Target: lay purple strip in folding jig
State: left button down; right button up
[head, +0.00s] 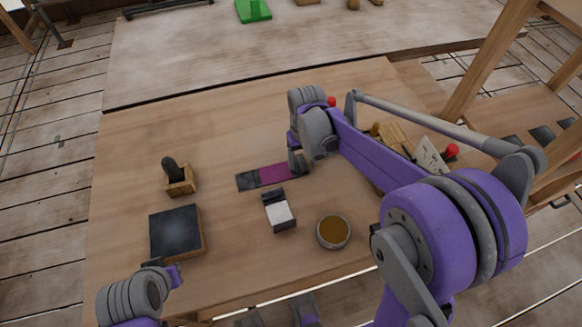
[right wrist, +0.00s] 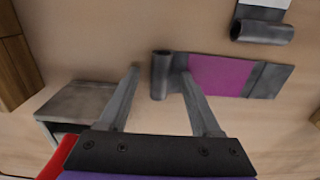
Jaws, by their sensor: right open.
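The purple strip (head: 275,174) lies flat on the wooden table, with a dark grey flat section at its left end in the head view. In the right wrist view the strip (right wrist: 222,75) lies between a dark grey flat section and a grey roll-like end (right wrist: 160,75). I cannot tell whether these grey parts belong to the strip or to the folding jig. My right gripper (head: 297,162) is at the strip's right end; in the wrist view its open fingers (right wrist: 160,80) stand either side of the roll-like end. My left gripper (head: 163,268) is by the dark square block; its jaw opening is unclear.
A white-topped block with a dark roll (head: 279,213) stands just in front of the strip. A round bowl with brown contents (head: 333,231), a dark square block (head: 176,232) and a wooden stamp-like tool (head: 178,180) stand around. The table's back left is clear.

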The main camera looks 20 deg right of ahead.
grip_shut()
jog(key=shift+r, duration=0.1)
dwell(0.4)
notch_tip(320, 180, up, 10)
jog(key=shift+p, duration=0.4)
